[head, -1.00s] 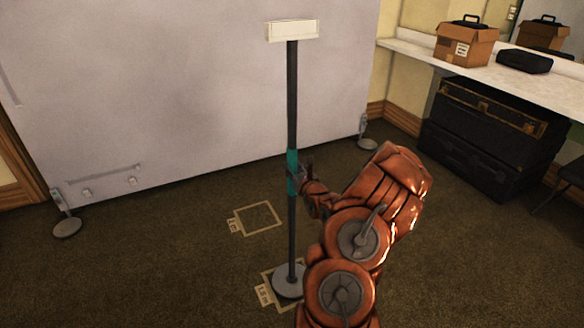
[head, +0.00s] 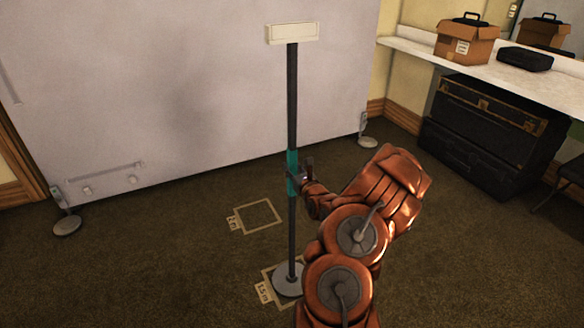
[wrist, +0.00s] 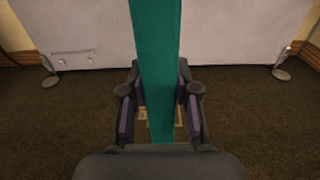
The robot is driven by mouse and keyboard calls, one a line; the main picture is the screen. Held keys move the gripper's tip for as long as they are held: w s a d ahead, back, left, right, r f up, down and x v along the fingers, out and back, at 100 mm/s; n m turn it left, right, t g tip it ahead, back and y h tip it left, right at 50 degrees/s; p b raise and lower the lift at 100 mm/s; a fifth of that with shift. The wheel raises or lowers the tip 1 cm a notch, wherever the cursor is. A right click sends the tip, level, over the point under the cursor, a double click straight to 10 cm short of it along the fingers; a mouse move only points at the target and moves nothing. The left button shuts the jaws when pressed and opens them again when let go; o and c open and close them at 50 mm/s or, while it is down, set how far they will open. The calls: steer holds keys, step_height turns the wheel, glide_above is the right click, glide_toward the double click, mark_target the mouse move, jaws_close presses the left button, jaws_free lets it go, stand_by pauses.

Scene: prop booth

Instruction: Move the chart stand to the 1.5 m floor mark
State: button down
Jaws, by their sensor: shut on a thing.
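The chart stand (head: 292,110) is a dark upright pole with a teal grip band, a white box-shaped head on top and a round grey base (head: 288,280). Its base rests within the taped square of the 1.5 m floor mark (head: 264,292), whose right part is hidden by my arm. My gripper (head: 298,178) is shut on the teal band. In the wrist view the teal band (wrist: 158,70) stands between my two fingers (wrist: 160,105). The 2 m floor mark (head: 257,214) lies empty behind the stand.
A large pale panel (head: 170,90) on small feet (head: 67,225) stands behind. At the right, a counter (head: 480,65) carries a cardboard box (head: 465,44) and a black case (head: 524,59), with dark trunks (head: 480,130) below. The carpet at left is clear.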

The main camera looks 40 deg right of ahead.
steer(key=shift+f, duration=0.2)
steer(key=c, duration=0.8)
jaws_free()
steer(key=shift+f, duration=0.1)
steer(key=shift+v, duration=6.05)
steer(key=shift+a, duration=0.1)
